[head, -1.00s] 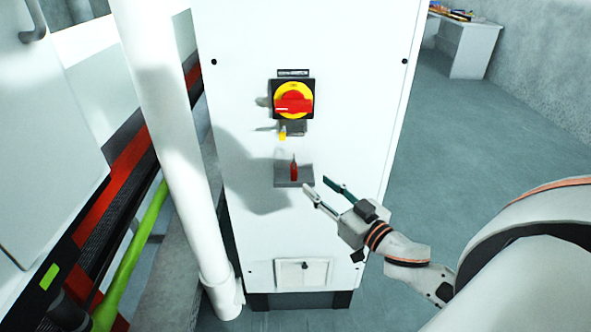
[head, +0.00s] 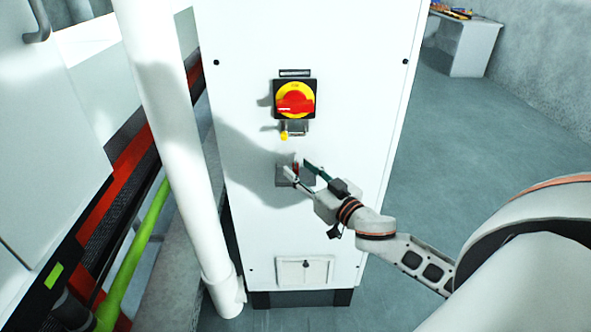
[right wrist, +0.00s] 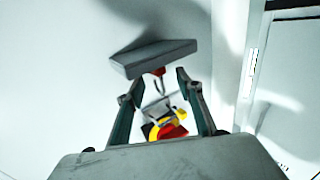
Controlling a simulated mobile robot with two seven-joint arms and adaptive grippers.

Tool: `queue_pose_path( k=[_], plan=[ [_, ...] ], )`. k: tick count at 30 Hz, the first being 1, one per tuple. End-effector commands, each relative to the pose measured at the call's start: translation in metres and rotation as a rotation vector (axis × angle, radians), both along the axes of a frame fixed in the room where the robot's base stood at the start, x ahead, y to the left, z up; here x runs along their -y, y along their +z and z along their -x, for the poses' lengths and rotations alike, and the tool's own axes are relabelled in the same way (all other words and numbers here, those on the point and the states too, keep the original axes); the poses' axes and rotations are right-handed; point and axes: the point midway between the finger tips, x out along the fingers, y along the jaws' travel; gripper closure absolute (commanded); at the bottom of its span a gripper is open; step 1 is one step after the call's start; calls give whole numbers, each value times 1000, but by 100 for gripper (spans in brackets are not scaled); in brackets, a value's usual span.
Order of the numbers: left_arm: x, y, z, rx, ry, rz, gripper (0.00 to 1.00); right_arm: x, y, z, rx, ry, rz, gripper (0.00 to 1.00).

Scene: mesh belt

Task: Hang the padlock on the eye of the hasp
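The small red padlock (head: 296,166) stands on a grey shelf (head: 282,182) on the front of the white cabinet, partly hidden by my right gripper. My right gripper (head: 297,167) is open, its fingertips at the padlock. In the right wrist view the padlock (right wrist: 158,72) shows as a small red piece at the shelf's edge (right wrist: 155,60), between and beyond the open fingers. Above the shelf in the head view, a grey fitting, seemingly the hasp (head: 299,129), sits under the rotary switch, with a yellow piece (head: 284,135) beside it. The eye is too small to make out. My left gripper is out of view.
The red and yellow rotary switch (head: 295,99) is on the cabinet (head: 345,60) above the shelf. A thick white pipe (head: 170,130) stands at the cabinet's left. Open floor (head: 480,130) lies to the right, with a table (head: 470,50) far behind.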

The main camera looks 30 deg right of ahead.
Motion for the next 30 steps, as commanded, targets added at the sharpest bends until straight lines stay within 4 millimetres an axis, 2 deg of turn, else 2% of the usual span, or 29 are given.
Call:
queue_pose_path(
  k=[2, 6, 20, 26, 30],
  plan=[
    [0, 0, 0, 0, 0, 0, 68, 0, 0, 0, 0, 0, 0, 66],
    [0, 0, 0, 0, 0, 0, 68, 0, 0, 0, 0, 0, 0, 100],
    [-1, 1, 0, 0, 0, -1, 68, 0, 3, 0, 2, 0, 1, 100],
    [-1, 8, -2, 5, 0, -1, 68, 0, 20, 0, 4, 0, 1, 100],
    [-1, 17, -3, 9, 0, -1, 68, 0, 41, 0, 6, 1, 2, 100]
  ],
)
